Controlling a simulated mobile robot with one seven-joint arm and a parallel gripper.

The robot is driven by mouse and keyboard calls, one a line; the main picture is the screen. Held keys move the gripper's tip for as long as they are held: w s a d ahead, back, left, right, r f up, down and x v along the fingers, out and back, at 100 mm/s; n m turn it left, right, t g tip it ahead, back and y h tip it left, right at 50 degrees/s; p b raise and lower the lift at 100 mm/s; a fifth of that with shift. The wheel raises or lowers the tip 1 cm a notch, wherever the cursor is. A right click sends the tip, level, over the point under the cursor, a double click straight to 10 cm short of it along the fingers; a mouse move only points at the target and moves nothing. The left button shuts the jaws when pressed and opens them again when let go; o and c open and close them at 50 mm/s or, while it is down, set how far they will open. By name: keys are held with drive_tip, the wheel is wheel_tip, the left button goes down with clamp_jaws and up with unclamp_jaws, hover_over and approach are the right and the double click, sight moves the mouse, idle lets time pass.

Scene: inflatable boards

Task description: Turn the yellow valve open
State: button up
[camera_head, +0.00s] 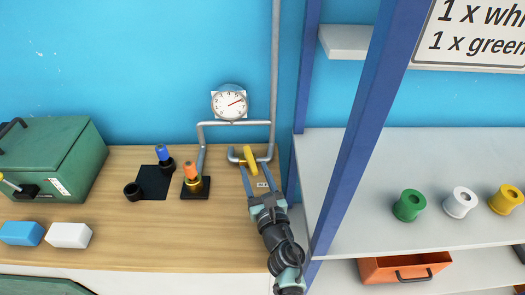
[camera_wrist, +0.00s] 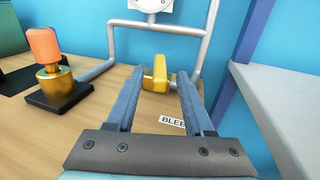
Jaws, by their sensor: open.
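The yellow valve (camera_head: 250,158) is a bar-shaped handle on the grey pipe near the back of the wooden table. In the wrist view the valve (camera_wrist: 160,68) shows upright between and beyond my fingertips. My gripper (camera_head: 258,179) reaches toward it from the front. In the wrist view its two blue fingers (camera_wrist: 158,75) are apart with nothing held between them. The fingertips appear close to the handle, one to each side; I cannot tell whether they touch it.
A label reading "BLEE" (camera_wrist: 172,122) lies near the right finger. An orange-topped brass fitting (camera_head: 192,178) stands to the left on a black base. A gauge (camera_head: 230,103) hangs above. A blue post (camera_head: 365,120) and grey shelf (camera_head: 340,205) are close on the right.

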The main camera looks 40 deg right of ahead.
drive_tip(key=v, duration=0.7)
drive_tip(key=shift+d, duration=0.1)
drive_tip(key=shift+c, duration=0.3)
